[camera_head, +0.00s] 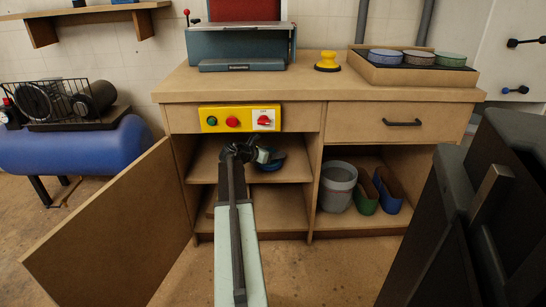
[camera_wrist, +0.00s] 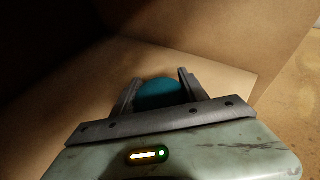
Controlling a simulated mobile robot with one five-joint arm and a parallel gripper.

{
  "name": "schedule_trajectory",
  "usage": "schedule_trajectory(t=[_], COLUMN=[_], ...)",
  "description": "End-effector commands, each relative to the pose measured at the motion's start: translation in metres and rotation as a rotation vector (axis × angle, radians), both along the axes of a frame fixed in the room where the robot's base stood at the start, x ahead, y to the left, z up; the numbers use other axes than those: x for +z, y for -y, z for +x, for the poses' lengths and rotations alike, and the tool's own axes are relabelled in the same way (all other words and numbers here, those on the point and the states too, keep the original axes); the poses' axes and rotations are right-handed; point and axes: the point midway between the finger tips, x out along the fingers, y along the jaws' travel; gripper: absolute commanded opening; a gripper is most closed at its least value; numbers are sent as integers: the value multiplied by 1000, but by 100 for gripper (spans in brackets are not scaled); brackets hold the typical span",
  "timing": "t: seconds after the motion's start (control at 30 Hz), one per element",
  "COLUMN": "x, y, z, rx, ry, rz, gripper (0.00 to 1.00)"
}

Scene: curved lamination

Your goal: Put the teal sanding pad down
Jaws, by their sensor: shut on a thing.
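The teal sanding pad (camera_wrist: 160,95) shows as a rounded teal shape between the two fingers of my gripper (camera_wrist: 158,82) in the wrist view. My gripper is shut on it. In the head view my gripper (camera_head: 268,155) is inside the open left compartment of the workbench, just over the middle shelf (camera_head: 292,172). A small blue-teal part of the pad (camera_head: 270,165) shows there, partly hidden by the gripper. I cannot tell whether the pad touches the shelf.
An open cabinet door (camera_head: 115,235) stands left of my arm. A yellow switch panel (camera_head: 240,118) is just above the opening. A grey bucket (camera_head: 336,187) and green and blue bins (camera_head: 388,190) fill the right compartment. A tray of round pads (camera_head: 375,72) sits on top.

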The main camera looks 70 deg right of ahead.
Motion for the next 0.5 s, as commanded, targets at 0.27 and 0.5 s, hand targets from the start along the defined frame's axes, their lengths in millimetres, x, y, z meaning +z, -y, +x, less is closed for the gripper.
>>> schedule_trajectory(t=[0.27, 0.5], x=[-14, -17], y=[-3, -3], z=[2, 3], rx=[2, 2], ry=[0, 0], rz=[1, 1], gripper=[0, 73])
